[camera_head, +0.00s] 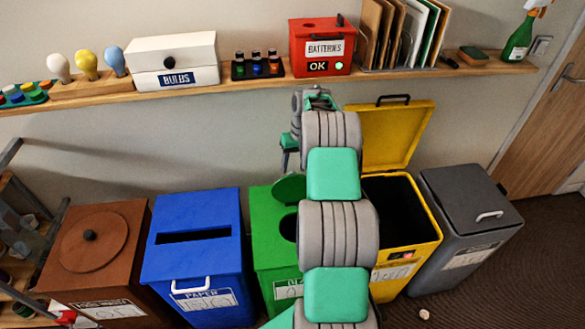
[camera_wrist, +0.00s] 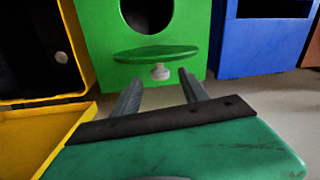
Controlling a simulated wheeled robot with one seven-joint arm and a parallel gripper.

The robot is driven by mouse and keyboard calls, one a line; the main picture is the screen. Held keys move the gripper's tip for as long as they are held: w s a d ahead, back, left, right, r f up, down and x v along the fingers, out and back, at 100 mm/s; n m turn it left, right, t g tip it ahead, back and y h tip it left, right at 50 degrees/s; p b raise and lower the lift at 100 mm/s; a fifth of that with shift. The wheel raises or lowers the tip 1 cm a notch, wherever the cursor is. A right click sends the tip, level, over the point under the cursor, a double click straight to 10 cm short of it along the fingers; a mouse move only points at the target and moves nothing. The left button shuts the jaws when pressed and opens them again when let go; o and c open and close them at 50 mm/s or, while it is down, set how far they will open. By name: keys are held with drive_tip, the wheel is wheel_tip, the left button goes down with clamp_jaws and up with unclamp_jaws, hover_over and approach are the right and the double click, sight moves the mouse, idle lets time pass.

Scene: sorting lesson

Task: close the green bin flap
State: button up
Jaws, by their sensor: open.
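The green bin (camera_head: 262,240) stands between the blue and yellow bins, partly hidden by my arm. Its round green flap (camera_head: 289,187) is open, tilted up from the round hole in the lid. In the wrist view the green bin (camera_wrist: 100,40) shows its dark hole, with the flap (camera_wrist: 155,53) seen nearly edge-on and a pale knob (camera_wrist: 160,72) on it. My gripper (camera_wrist: 159,80) is open and empty, its two fingers pointing towards the knob, which appears between and just beyond the fingertips. I cannot tell whether they touch it.
The blue paper bin (camera_head: 195,250) is left of the green bin. The yellow bin (camera_head: 425,215) on the right has its lid (camera_head: 395,135) raised beside my arm. A brown bin (camera_head: 95,255) and a grey bin (camera_head: 470,215) stand outermost. A wall shelf (camera_head: 215,88) runs above.

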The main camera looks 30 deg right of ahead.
sight(293, 172)
drive_tip(key=f, duration=0.3)
drive_tip(key=shift+w+a+f, duration=0.1)
drive_tip(key=shift+a+f, duration=0.1)
drive_tip(key=shift+a, duration=0.05)
drive_tip(key=shift+c, duration=0.2)
clamp_jaws()
drive_tip(key=shift+r, duration=0.1)
idle(0.9)
